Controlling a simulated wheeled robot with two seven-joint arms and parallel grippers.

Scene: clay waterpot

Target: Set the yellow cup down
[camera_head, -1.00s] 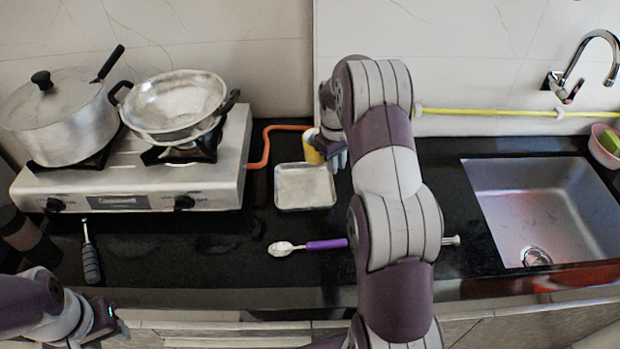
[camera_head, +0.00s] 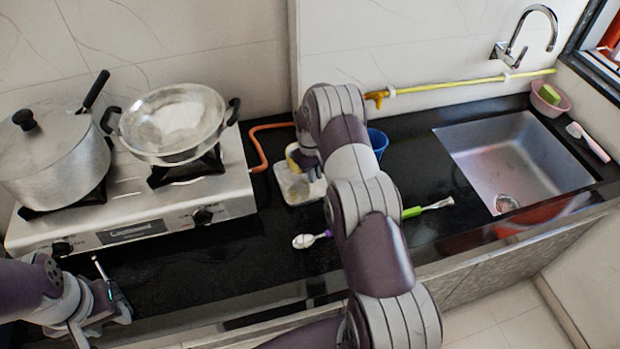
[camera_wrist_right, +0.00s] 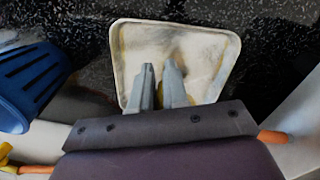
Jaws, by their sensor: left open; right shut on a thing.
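The yellow cup (camera_head: 294,157) shows in the head view at the back of the pale square tray (camera_head: 296,192), partly hidden by my right gripper (camera_head: 310,168). My right gripper is shut on the cup, over the tray. I cannot tell whether the cup touches the tray. In the right wrist view the fingers (camera_wrist_right: 160,82) point over the tray (camera_wrist_right: 205,38); the cup is not clearly seen there. My left gripper (camera_head: 118,303) is open and empty at the lower left, near the counter's front edge.
A stove (camera_head: 130,205) with a lidded pot (camera_head: 50,160) and a pan (camera_head: 172,120) stands left. A blue container (camera_head: 377,142) is behind my right arm. A spoon (camera_head: 304,240) lies in front of the tray.

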